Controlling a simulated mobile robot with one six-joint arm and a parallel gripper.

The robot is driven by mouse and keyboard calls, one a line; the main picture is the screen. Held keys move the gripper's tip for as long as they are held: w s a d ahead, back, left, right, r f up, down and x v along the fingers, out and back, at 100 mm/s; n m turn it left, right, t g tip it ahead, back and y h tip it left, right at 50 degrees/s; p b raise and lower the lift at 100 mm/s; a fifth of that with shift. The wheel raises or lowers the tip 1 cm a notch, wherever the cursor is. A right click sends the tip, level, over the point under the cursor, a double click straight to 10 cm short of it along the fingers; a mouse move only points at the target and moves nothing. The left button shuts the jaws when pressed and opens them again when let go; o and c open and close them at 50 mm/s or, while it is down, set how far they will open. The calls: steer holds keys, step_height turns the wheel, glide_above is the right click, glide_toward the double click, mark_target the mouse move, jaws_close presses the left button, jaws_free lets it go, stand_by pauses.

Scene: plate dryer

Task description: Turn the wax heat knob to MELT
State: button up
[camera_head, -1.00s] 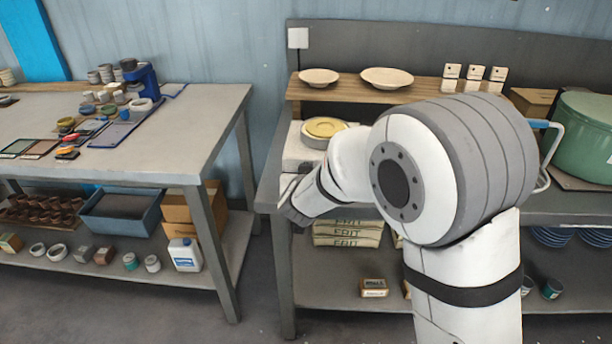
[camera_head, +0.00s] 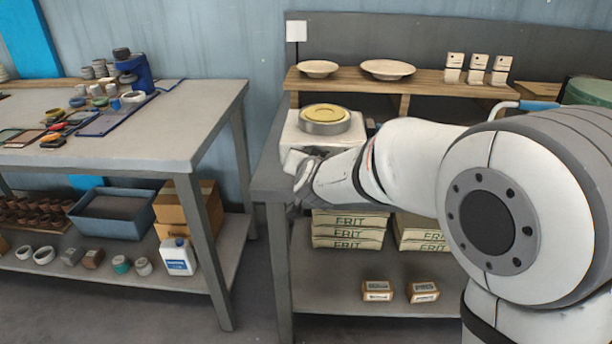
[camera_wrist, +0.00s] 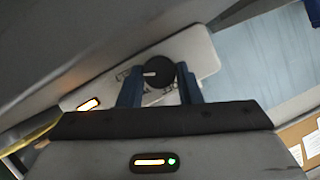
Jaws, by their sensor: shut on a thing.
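The wax heat knob (camera_wrist: 159,71) is a round black dial with a white pointer mark, on the pale front panel (camera_wrist: 196,47) of the wax unit. In the wrist view my gripper (camera_wrist: 160,82) has its two blue fingers on either side of the knob, shut on it. In the head view the wax unit (camera_head: 293,130) is a white box with a round yellow-topped pan (camera_head: 325,116). My wrist hides its front and the knob there.
An orange-lit indicator (camera_wrist: 88,104) shows on the panel. A wooden shelf (camera_head: 430,84) with two plates stands behind the unit. Bags marked FRIT (camera_head: 350,230) lie on the shelf below. A workbench (camera_head: 170,125) stands to the left, with a gap between it and this bench.

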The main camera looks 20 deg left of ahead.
steer(key=shift+f+m+y+b, duration=0.2)
steer(key=shift+m+y+b, duration=0.15)
steer(key=shift+b, duration=0.8)
steer(key=shift+r, duration=0.15)
steer(key=o, duration=0.9)
steer(key=shift+o, duration=0.2)
steer(key=p+v, duration=0.1)
steer(key=v, duration=0.6)
steer(key=shift+w+r, duration=0.1)
steer(key=shift+r, duration=0.05)
steer(key=shift+s+d+p, duration=0.25)
steer(key=shift+s+p, duration=0.05)
steer(key=shift+s, duration=0.1)
